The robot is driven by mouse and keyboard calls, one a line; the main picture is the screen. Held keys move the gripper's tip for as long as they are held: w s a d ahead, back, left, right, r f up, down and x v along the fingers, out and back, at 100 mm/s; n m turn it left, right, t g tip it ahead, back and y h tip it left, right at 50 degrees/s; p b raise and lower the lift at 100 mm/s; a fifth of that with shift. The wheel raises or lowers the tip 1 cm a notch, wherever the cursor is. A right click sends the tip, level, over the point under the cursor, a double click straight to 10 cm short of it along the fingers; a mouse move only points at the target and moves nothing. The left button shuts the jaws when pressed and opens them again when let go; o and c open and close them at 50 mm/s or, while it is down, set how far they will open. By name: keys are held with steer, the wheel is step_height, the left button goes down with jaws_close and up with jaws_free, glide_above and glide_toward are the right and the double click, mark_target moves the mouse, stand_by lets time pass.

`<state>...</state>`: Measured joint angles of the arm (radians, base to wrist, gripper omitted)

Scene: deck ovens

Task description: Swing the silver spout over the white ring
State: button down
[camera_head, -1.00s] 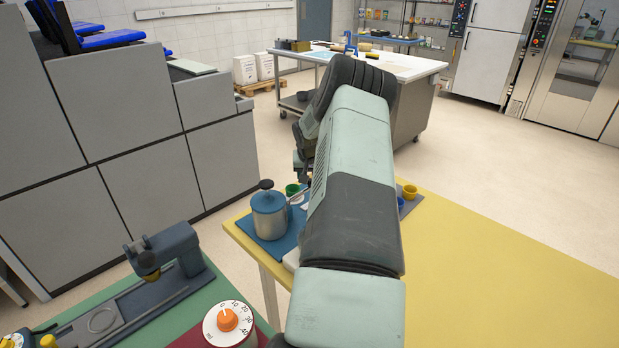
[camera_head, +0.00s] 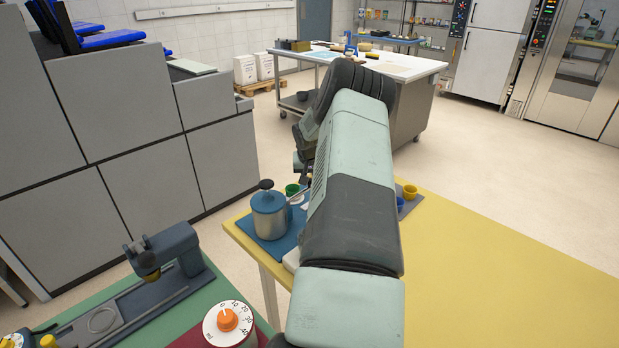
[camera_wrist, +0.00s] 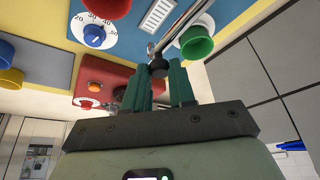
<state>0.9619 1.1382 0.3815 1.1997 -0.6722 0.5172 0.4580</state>
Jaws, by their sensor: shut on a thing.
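The silver spout (camera_wrist: 180,30) is a thin metal rod with a dark ball knob (camera_wrist: 158,69) at its end, in the wrist view. My gripper (camera_wrist: 166,80) has its green fingers closed at this knob. A green cup (camera_wrist: 197,43) is close beside the spout, with a curved white edge (camera_wrist: 207,20) behind it. I cannot tell whether that edge is the white ring. In the head view the spout (camera_head: 298,192) shows as a short piece beside a blue-and-silver canister (camera_head: 269,215), near the green cup (camera_head: 292,189). My arm hides its far end and my fingers there.
The wrist view shows a white dial with a blue knob (camera_wrist: 95,36) and a red box (camera_wrist: 105,85) nearby. Yellow and blue cups (camera_head: 410,191) stand right of my arm. A green-topped bench (camera_head: 190,312) holds a dial (camera_head: 228,320). The yellow tabletop (camera_head: 480,260) is clear at right.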

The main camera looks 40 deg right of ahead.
steer(key=w+a+n+t+y, duration=0.1)
steer(key=w+n+y, duration=0.1)
steer(key=w+n, duration=0.4)
steer(key=shift+a+n+y, duration=0.4)
steer(key=shift+n, duration=0.5)
steer(key=shift+w, duration=0.1)
steer(key=c, duration=1)
jaws_free()
steer(key=shift+o, duration=0.2)
